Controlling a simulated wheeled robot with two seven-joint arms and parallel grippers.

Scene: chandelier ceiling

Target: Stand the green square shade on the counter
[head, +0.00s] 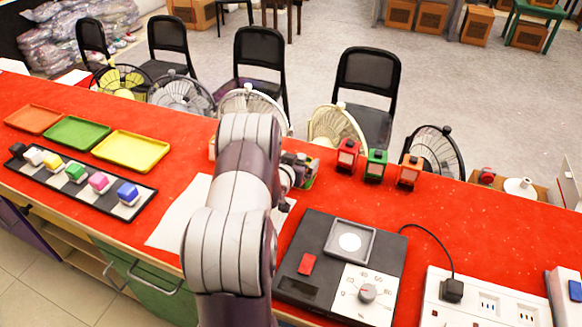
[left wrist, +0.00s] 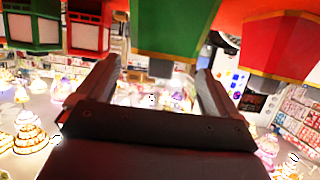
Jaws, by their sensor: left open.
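In the left wrist view a large green square shade (left wrist: 175,28) with a gold edge and a dark knob fills the top middle. I cannot tell if it is the same one. My left gripper (left wrist: 152,70) is open, its fingers either side of the knob, with nothing clearly gripped. In the head view my arm mostly hides this gripper. My right gripper is not in view.
A red shade (left wrist: 285,40) is at the right of the left wrist view. On the counter are a black device with a dial (head: 367,292), a white socket strip (head: 480,305), a black tray of coloured blocks (head: 125,210) and a yellow tray (head: 131,150). Fans (head: 435,150) line the far edge.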

